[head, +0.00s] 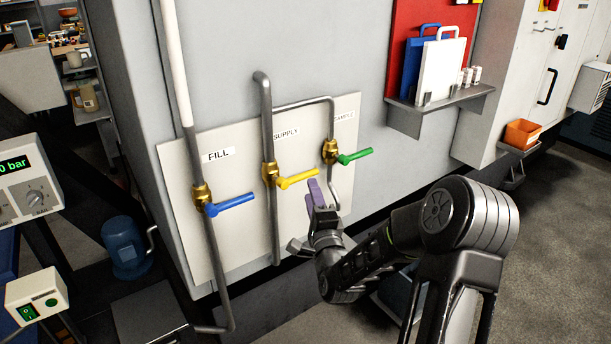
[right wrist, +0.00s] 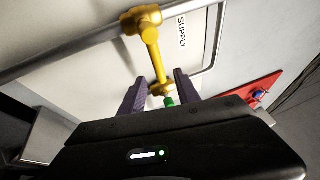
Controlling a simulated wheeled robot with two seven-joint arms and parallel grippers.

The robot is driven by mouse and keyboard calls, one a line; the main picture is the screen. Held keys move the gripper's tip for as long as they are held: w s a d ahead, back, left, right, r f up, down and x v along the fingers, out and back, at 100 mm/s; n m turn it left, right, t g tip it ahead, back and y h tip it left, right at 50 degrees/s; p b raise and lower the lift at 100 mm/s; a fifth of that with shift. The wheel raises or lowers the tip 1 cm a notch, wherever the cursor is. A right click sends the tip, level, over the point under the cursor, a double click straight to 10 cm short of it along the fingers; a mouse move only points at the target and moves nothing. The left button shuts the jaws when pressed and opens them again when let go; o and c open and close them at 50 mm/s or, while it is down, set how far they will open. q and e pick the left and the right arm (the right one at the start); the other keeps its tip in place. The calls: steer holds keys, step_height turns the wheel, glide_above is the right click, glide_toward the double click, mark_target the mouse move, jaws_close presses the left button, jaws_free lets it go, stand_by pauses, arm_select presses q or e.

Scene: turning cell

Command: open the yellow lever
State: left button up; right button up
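The yellow lever (head: 298,178) sticks out to the right, roughly level, from the brass SUPPLY valve (head: 270,172) on the middle pipe. My right gripper (head: 321,190) is beside the lever's free end, at the right of the valve, with its purple fingers pointing to the panel. In the right wrist view the yellow lever (right wrist: 156,60) runs down so that its tip appears between the two open fingers of the right gripper (right wrist: 159,82). Gaps show on both sides, so the fingers are not closed on it. My left gripper is not in view.
The blue FILL lever (head: 231,204) is to the left and the green SAMPLE lever (head: 355,156) is just above right of my right gripper. Vertical pipes (head: 267,110) run along the pale panel (head: 232,232). A grey shelf (head: 437,107) juts from the wall at upper right.

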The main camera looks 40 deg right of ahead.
mark_target(306, 172)
steer(key=shift+w, duration=0.1)
steer(key=p+x, duration=0.1)
steer(key=x, duration=0.6)
steer(key=shift+w+d+p, duration=0.15)
steer(key=shift+w+p, duration=0.15)
steer(key=shift+p, duration=0.05)
steer(key=shift+c, duration=0.6)
jaws_close()
steer(key=shift+f, duration=0.1)
stand_by(0.5)
